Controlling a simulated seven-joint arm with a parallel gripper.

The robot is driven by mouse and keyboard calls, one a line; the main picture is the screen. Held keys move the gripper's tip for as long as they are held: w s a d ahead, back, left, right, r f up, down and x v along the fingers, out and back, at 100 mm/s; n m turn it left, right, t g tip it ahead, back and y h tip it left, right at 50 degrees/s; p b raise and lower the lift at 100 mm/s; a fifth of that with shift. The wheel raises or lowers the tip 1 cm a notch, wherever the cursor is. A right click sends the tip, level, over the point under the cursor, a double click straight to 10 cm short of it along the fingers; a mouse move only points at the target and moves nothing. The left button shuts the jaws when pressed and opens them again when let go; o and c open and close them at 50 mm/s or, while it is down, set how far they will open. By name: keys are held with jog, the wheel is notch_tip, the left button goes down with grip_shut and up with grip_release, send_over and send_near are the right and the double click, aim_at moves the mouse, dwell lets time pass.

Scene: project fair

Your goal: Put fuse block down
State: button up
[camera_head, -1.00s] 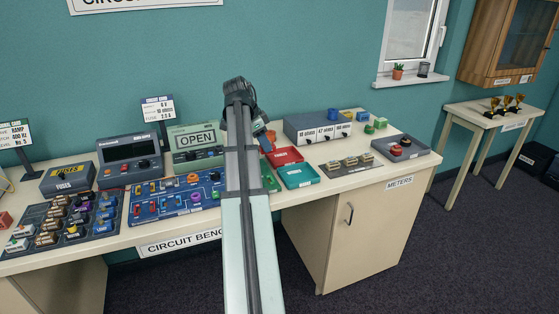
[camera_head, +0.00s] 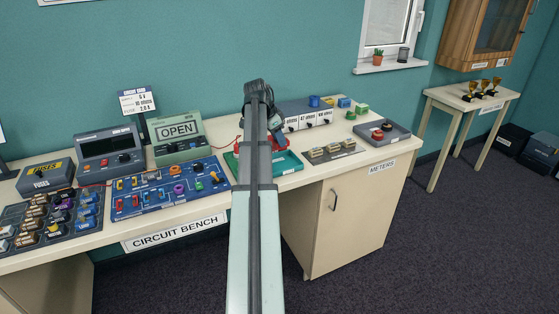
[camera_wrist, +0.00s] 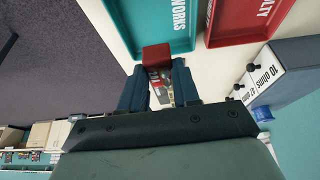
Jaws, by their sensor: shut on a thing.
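My gripper (camera_wrist: 158,88) shows in the wrist view, its two dark fingers shut on the fuse block (camera_wrist: 156,55), a small block with a red end and a paler, partly hidden body. In that view, the teal tray marked WORKS (camera_wrist: 150,22) and the red tray whose label ends in LTY (camera_wrist: 238,28) lie just beyond the block. I cannot tell how high the block is above the bench. In the head view, the teal tray (camera_head: 285,163) sticks out right of my arm.
The resistor box (camera_head: 305,117) stands behind the trays. The blue circuit board (camera_head: 165,192) and the meter reading OPEN (camera_head: 178,140) are left of my arm. A dark pad with several small parts (camera_head: 333,152) and a grey tray with red knobs (camera_head: 382,134) lie to the right.

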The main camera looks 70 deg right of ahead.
jog(key=shift+f, duration=4.15)
jog(key=shift+f, duration=0.1)
jog(key=o, duration=1)
jog(key=shift+o, duration=0.2)
jog(key=v, duration=1.2)
